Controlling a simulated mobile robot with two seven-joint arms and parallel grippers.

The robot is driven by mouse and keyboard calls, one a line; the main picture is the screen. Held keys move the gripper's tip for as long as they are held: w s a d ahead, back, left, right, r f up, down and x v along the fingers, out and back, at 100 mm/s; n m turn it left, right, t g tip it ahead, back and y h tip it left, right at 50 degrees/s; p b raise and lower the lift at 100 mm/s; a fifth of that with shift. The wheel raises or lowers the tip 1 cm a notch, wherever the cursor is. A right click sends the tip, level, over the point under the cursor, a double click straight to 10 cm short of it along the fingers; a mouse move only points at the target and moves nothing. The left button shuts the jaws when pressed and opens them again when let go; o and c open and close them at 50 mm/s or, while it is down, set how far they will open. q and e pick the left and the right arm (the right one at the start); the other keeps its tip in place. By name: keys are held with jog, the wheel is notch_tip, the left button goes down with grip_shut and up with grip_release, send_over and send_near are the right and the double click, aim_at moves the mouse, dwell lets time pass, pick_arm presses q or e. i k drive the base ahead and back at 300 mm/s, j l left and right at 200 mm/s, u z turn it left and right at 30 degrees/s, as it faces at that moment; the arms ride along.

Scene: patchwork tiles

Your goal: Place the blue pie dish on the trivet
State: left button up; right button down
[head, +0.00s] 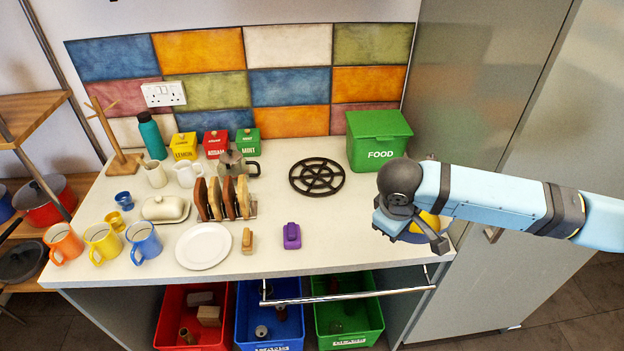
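The trivet (317,177) is a round black openwork stand lying flat and empty on the white counter, left of the green food bin. A blue dish (413,238) with something yellow showing in it is at the counter's right end, mostly hidden under my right arm. My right gripper (412,232) is over the dish's left side, with a dark finger pointing toward the front edge. The overlap hides whether its fingers are apart or closed on the rim. My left gripper is not in view.
The green food bin (378,139) stands at the back, between the trivet and my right arm. A purple object (291,236) lies in front of the trivet. A toast rack (228,200), white plate (203,246) and mugs crowd the left. A tall grey cabinet (480,110) borders the right.

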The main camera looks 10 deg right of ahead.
aim_at(317, 174)
jog(key=i+j+u, duration=0.2)
jog(key=i, duration=0.2)
jog(key=i+j+u, duration=0.2)
jog(key=i, duration=0.2)
